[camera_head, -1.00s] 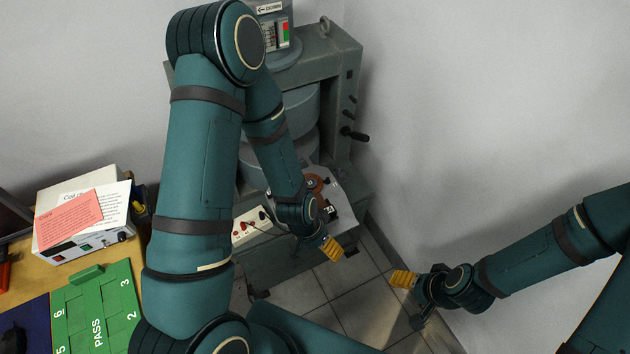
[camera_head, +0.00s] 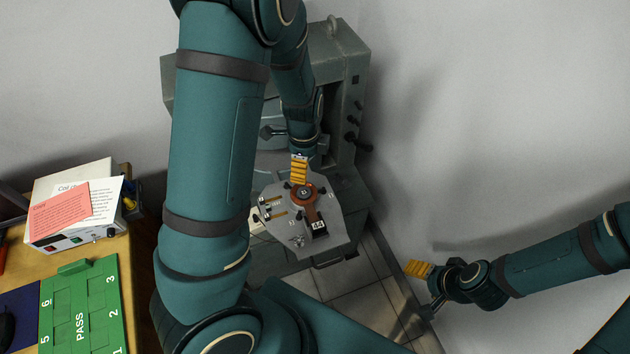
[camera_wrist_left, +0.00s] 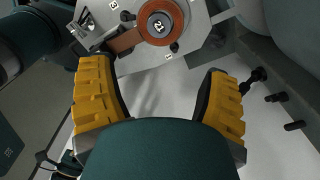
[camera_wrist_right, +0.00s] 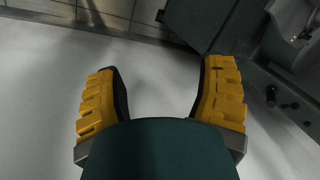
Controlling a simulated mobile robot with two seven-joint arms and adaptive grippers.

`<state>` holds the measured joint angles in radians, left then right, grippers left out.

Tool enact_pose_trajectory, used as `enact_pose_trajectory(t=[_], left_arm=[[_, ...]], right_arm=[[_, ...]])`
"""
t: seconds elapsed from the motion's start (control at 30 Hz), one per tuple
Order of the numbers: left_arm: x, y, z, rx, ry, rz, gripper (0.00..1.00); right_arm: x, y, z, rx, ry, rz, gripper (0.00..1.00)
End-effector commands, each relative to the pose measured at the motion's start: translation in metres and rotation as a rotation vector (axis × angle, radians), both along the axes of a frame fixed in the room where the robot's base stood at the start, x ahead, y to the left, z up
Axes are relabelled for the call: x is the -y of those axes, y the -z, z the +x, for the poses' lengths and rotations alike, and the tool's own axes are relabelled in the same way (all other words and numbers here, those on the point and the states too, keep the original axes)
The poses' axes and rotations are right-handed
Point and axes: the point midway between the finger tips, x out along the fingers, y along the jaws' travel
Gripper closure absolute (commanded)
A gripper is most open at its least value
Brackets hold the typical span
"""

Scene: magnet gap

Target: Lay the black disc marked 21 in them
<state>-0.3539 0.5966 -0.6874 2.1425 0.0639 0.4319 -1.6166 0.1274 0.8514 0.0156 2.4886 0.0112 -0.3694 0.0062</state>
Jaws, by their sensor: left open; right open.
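The black disc marked 21 (camera_wrist_left: 158,25) sits in an orange-brown round holder (camera_wrist_left: 181,12) on a grey plate. In the head view the disc (camera_head: 304,191) is small, its mark unclear, just in front of my left gripper's fingers. My left gripper (camera_head: 300,170) hangs at the plate's back edge, and its yellow fingers are open and empty. In the left wrist view the disc lies beyond the open fingertips (camera_wrist_left: 154,75), apart from them. My right gripper (camera_head: 412,268) is open and empty, low at the right; its fingers also show in the right wrist view (camera_wrist_right: 158,75).
The grey plate (camera_head: 333,205) stands before a large grey machine (camera_head: 345,85). A black block (camera_head: 319,229) is on the plate. At left, a wooden table (camera_head: 120,245) bears a green board marked PASS (camera_head: 95,300) and an instrument box (camera_head: 115,172). Floor between plate and right arm looks clear.

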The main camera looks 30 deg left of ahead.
Motion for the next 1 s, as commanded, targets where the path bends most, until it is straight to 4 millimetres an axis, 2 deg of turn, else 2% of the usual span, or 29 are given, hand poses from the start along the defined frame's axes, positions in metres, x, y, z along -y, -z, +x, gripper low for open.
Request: enact_pose_trajectory(t=[0.07, 0.17, 0.5, 0.77, 1.0], left_arm=[[-0.003, -0.004, 0.001, -0.001, 0.03, 0.002, 0.23], [-0.004, 0.005, 0.001, -0.006, 0.041, 0.003, 0.23], [-0.004, 0.066, 0.0, -0.005, 0.039, 0.003, 0.23], [-0.004, 0.084, 0.0, -0.004, 0.04, 0.002, 0.23], [-0.006, 0.118, -0.004, -0.006, 0.039, 0.003, 0.23]], right_arm=[[0.0, 0.0, -0.001, -0.001, 0.0, 0.0, 0.31], [0.0, 0.003, -0.002, -0.004, -0.001, 0.001, 0.31], [-0.001, 0.019, -0.007, -0.015, -0.011, 0.004, 0.31], [-0.001, 0.022, -0.008, -0.018, -0.013, 0.004, 0.31], [-0.002, 0.033, -0.011, -0.024, -0.019, 0.006, 0.31]])
